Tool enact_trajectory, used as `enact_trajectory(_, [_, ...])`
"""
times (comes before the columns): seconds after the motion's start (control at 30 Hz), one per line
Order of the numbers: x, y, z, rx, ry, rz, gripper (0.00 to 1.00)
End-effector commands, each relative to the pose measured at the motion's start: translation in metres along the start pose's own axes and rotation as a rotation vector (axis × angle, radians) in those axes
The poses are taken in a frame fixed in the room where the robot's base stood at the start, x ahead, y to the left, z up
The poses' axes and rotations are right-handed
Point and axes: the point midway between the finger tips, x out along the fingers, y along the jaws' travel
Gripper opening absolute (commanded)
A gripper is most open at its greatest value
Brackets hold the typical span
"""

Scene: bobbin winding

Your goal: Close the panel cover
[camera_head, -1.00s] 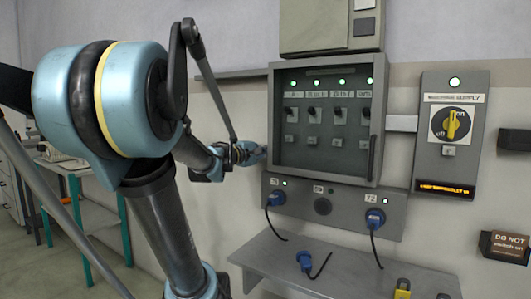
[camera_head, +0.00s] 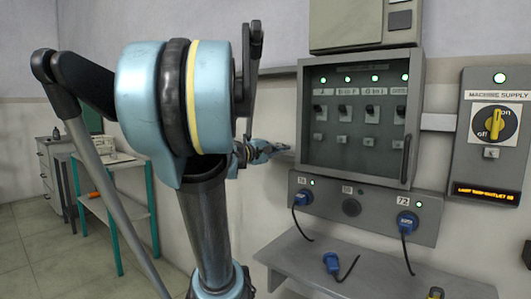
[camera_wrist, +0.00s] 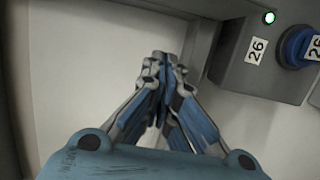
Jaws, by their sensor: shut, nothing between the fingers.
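The panel cover (camera_head: 406,160), a grey-framed clear door with a dark upright handle on its right side, lies over the switch panel in the head view. It looks flush with the box, with no visible gap. Behind it are several switches (camera_head: 370,112) and lit green lamps. My gripper (camera_head: 284,147) is just left of the panel box, near the wall, and looks apart from the cover. In the wrist view, my gripper (camera_wrist: 165,58) has its fingers together and empty, pointing at a pale wall. The cover's handle is not visible in the wrist view.
Below the panel, a socket strip (camera_head: 350,208) holds blue plugs (camera_head: 407,223) with hanging cables. A loose blue plug (camera_head: 333,263) lies on the grey shelf (camera_head: 300,258). The machine supply box (camera_head: 487,170) is on the right. A teal-legged table (camera_head: 130,165) stands left.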

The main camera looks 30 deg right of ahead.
Motion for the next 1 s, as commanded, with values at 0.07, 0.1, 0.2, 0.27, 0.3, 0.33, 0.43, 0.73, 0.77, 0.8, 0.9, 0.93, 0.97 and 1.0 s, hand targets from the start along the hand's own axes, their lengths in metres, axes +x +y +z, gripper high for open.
enact_trajectory(0.07, [-0.009, 0.0, 0.0, 0.0, 0.002, 0.0, 0.0])
enact_trajectory(0.1, [-0.013, 0.0, 0.001, 0.0, -0.001, 0.0, 0.0])
enact_trajectory(0.2, [-0.023, 0.0, 0.001, 0.0, -0.002, 0.0, 0.0])
enact_trajectory(0.27, [-0.03, 0.0, 0.001, 0.0, 0.0, 0.0, 0.0])
enact_trajectory(0.3, [-0.034, 0.0, 0.001, 0.0, -0.002, 0.0, 0.0])
enact_trajectory(0.33, [-0.037, 0.0, 0.001, 0.0, -0.001, 0.0, 0.0])
enact_trajectory(0.43, [-0.047, 0.0, 0.001, 0.0, -0.001, 0.0, 0.0])
enact_trajectory(0.73, [-0.065, 0.0, 0.001, 0.0, -0.003, 0.0, 0.0])
enact_trajectory(0.77, [-0.066, 0.0, 0.002, 0.0, -0.003, 0.0, 0.0])
enact_trajectory(0.8, [-0.067, 0.0, 0.002, 0.0, -0.004, 0.0, 0.0])
enact_trajectory(0.9, [-0.068, 0.0, 0.001, 0.0, -0.003, 0.0, 0.0])
enact_trajectory(0.93, [-0.068, 0.0, 0.001, 0.0, -0.003, 0.0, 0.0])
enact_trajectory(0.97, [-0.068, 0.0, 0.001, 0.0, -0.003, 0.0, 0.0])
enact_trajectory(1.0, [-0.069, 0.0, 0.001, 0.0, -0.003, -0.001, 0.0])
